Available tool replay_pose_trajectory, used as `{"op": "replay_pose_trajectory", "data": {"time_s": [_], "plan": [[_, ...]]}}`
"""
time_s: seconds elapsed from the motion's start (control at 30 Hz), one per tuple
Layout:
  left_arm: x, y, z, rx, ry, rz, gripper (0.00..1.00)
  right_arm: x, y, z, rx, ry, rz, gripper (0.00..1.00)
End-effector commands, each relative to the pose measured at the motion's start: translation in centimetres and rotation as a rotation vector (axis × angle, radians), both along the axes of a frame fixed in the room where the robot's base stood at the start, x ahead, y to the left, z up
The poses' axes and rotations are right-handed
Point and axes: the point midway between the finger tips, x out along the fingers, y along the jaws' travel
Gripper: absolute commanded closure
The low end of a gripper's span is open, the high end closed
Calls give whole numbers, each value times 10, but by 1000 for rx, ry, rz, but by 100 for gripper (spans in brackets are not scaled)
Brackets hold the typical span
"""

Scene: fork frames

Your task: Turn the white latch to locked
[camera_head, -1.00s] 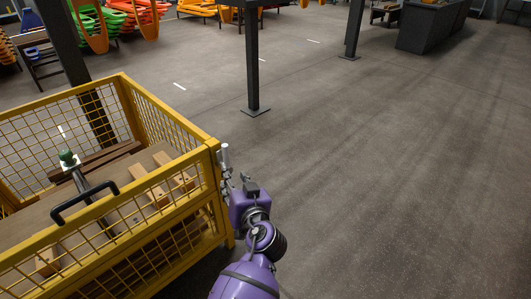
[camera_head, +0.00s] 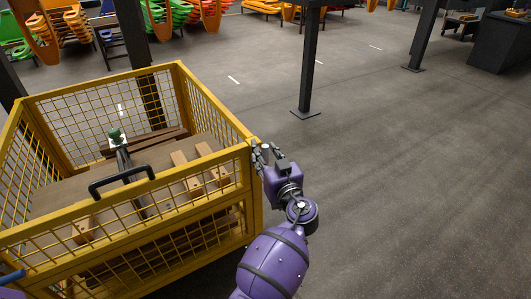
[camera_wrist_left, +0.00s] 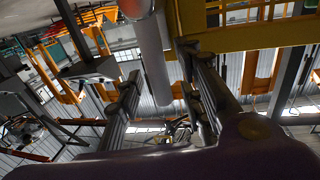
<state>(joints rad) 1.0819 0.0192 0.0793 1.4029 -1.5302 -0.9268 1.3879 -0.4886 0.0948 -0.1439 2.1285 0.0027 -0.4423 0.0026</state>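A pale, upright cylindrical bar (camera_head: 265,152), which may be the white latch, is at the near right corner of the yellow mesh cage (camera_head: 215,150). My left gripper (camera_head: 264,160) is beside that corner, its fingers at the bar. In the left wrist view the pale bar (camera_wrist_left: 152,55) comes down from the top, between the two fingers of my left gripper (camera_wrist_left: 165,100). The fingers are apart, with gaps visible beside the bar. I cannot tell whether either touches it, nor read the latch's position. My right gripper is not in view.
Inside the cage are wooden blocks (camera_head: 180,172), a green-topped item (camera_head: 115,136) and a bar with a black handle (camera_head: 122,180). A dark post (camera_head: 309,65) stands behind. Stacked coloured chairs (camera_head: 75,35) are at the back left. The floor to the right (camera_head: 420,180) is clear.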

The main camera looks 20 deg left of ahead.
Motion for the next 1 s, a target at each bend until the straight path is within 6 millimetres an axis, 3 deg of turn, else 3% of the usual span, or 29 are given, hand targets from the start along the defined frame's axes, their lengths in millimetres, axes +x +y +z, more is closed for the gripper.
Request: {"op": "replay_pose_trajectory", "data": {"time_s": [0.27,0.53,1.0], "plan": [[1,2,0,0,1,1,65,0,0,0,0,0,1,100],[1,2,0,0,1,1,100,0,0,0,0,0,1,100],[1,5,-1,-5,-5,1,100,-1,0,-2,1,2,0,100]]}}
